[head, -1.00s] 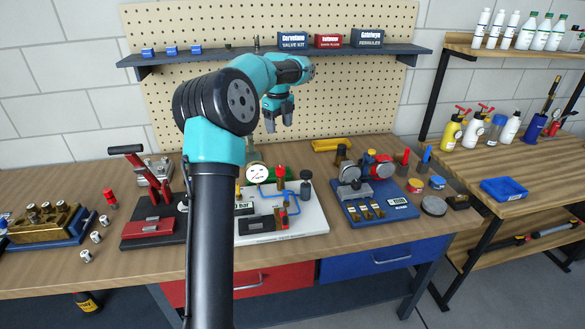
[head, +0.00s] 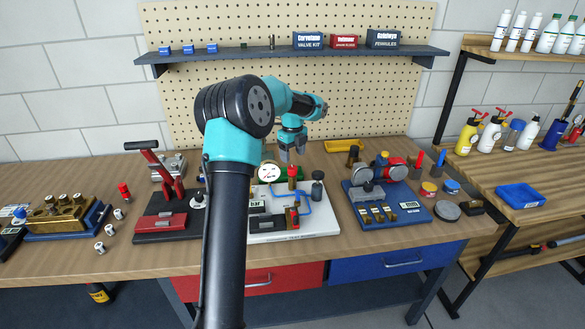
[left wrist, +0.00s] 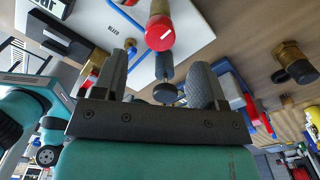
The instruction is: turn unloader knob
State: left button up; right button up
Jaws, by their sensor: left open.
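A white panel (head: 315,227) on the bench carries a round gauge (head: 269,172), blue tubing, a red knob (head: 292,171) and a dark knob (head: 318,176). I cannot tell by label which knob is the unloader. My left gripper (head: 292,157) is open and points down, just above the red knob in the head view. In the left wrist view a red cap with a white mark (left wrist: 160,33) on a brass stem lies beyond the fingertips. A dark round knob (left wrist: 165,92) shows between the two fingers there. Neither is gripped. My left arm hides part of the panel.
A red-handled press (head: 167,195) stands left of the panel and a blue station (head: 385,205) with brass parts to its right. A yellow tray (head: 344,146) lies behind. The pegboard shelf (head: 290,54) overhangs the back. A side bench holds bottles and a blue tray (head: 519,196).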

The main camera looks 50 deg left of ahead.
aim_at(292, 167)
pick_arm(q)
notch_tip(292, 167, down, 6)
jog(key=shift+f, duration=0.1)
dwell(0.4)
jog(key=c, duration=0.9)
